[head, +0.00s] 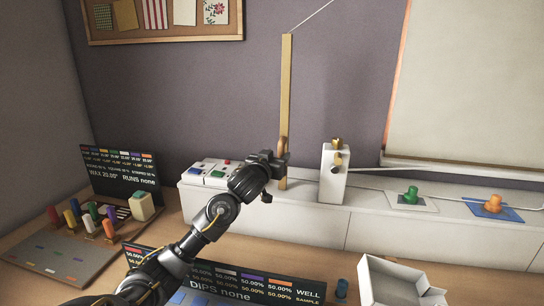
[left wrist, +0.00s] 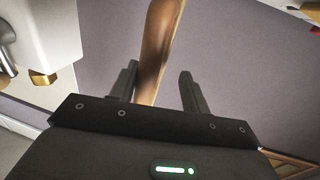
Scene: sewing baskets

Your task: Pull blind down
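A pale blind (head: 465,85) hangs over the window at the right of the head view, its lower edge near the sill. A thin white cord (head: 312,20) slants up from the top of an upright wooden strip (head: 286,90). A brown wooden handle (head: 283,150) is at the strip's lower end. My left gripper (head: 279,160) is at this handle. In the left wrist view its two fingers stand apart, with a brown wooden piece (left wrist: 158,45) between or just beyond them; contact cannot be told. My right gripper is not in view.
A white box with brass fittings (head: 334,172) stands close right of the gripper, on a white ledge (head: 290,216). Green (head: 411,196) and orange (head: 493,204) knobs sit further right. Below are display panels, coloured pegs (head: 89,222) and an open white box (head: 400,283).

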